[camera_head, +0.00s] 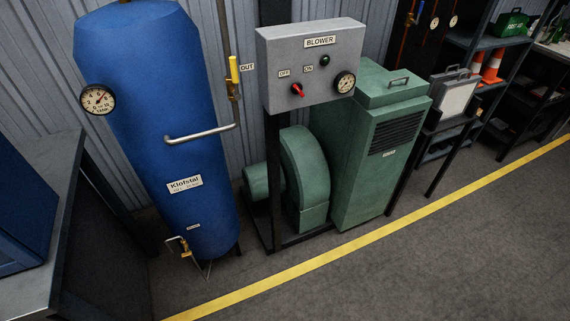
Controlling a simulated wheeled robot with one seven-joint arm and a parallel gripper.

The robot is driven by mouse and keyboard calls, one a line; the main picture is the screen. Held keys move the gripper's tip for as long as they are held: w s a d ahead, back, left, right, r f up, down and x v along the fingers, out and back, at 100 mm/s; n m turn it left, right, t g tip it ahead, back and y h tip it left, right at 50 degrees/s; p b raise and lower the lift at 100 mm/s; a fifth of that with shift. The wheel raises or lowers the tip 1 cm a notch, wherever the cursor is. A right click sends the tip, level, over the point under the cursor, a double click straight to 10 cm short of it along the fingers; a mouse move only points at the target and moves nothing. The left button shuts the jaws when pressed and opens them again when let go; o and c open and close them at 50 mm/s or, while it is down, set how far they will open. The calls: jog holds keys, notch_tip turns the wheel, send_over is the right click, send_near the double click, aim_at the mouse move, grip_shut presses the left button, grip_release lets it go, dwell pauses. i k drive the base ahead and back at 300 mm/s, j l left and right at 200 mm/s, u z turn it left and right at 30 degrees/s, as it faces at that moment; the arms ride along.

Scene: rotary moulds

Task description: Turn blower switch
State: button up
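The grey control box (287,81) labelled BLOWER is mounted on a dark post near the top middle of the head view. Its red switch (297,89) sits low on the front face, below and between the OFF and ON labels. The switch handle is tilted, with its upper end toward the upper left, on the OFF side. A dark green lamp (325,60) and a round gauge (345,82) are to the right of the switch. The green blower (306,180) stands below the box. My gripper is not in view.
A green cabinet (380,150) stands at right. The floor (430,260) beyond the yellow line (370,238) is clear.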

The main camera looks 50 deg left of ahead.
aim_at(297, 88)
jog(key=j+u, duration=0.1)
jog(key=u, duration=1.4)
jog(key=i+l, duration=0.05)
